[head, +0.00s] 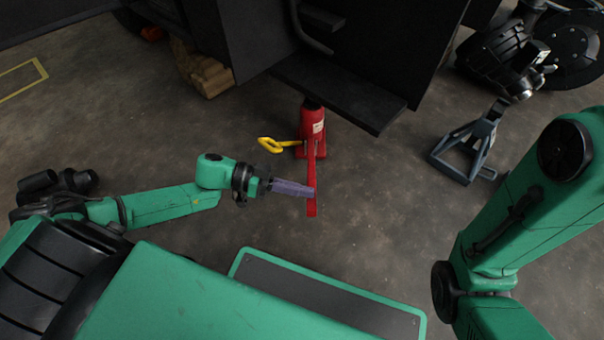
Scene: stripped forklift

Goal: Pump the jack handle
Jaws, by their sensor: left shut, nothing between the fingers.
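A red jack (313,127) stands on the floor under the edge of the dark forklift body. Its red handle (311,205) sticks out from the jack toward me. My left gripper (310,190) comes in from the left, with its purple-grey fingers closed together. The fingertips overlap the handle near its near end; I cannot tell whether they touch it. Nothing shows between the fingers. My right arm comes in at the right edge, but its gripper is out of the picture.
A yellow hook-shaped piece (268,144) sticks out left of the jack. A grey-blue jack stand (468,150) stands to the right. Stacked wooden blocks (207,78) lie at the left of the forklift body (390,50). The floor between jack and stand is clear.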

